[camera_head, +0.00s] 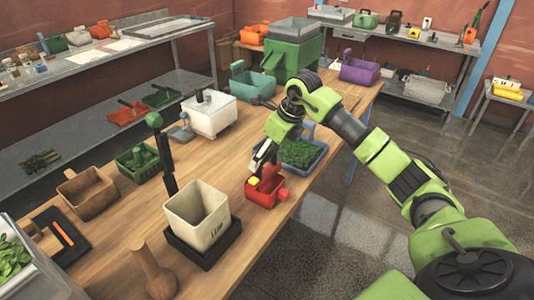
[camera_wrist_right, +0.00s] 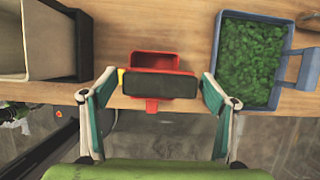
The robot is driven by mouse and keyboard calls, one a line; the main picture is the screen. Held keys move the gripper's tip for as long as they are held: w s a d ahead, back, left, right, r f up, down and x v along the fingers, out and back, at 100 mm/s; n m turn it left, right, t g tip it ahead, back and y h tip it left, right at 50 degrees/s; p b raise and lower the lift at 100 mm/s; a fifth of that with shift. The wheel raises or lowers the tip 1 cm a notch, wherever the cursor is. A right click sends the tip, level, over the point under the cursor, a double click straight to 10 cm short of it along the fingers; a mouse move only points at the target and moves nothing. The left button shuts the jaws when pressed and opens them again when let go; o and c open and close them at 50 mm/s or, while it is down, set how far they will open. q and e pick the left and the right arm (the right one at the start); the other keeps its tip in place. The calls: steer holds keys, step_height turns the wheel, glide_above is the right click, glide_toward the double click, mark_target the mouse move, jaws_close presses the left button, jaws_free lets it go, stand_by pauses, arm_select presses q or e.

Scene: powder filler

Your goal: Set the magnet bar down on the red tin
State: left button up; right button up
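The red tin (camera_head: 264,194) stands near the right edge of the wooden table; in the right wrist view (camera_wrist_right: 153,60) its open top and a red tab show. A dark, flat block with a red border, seemingly the magnet bar (camera_wrist_right: 160,85), lies across the tin's near part, between my right fingers. A small yellow piece (camera_head: 254,181) shows at its left end. My right gripper (camera_wrist_right: 160,76) is open, with a finger on each side of the block and gaps visible. In the head view it hangs just above the tin (camera_head: 260,166). My left gripper is not in view.
A blue tray of green granules (camera_head: 302,154) stands close behind the tin. A beige bin (camera_head: 197,215) in a black base stands to the left. A white device (camera_head: 209,113) stands farther back. The table edge and open floor lie to the right.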

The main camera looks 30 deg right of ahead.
steer(key=shift+r, duration=0.15)
steer(key=shift+s+d+r, duration=0.1)
steer(key=shift+r, duration=0.15)
steer(key=b+v, duration=0.2)
steer(key=v, duration=0.9)
steer(key=shift+r+b, duration=0.2)
steer(key=shift+b, duration=0.1)
steer(key=shift+s, duration=0.1)
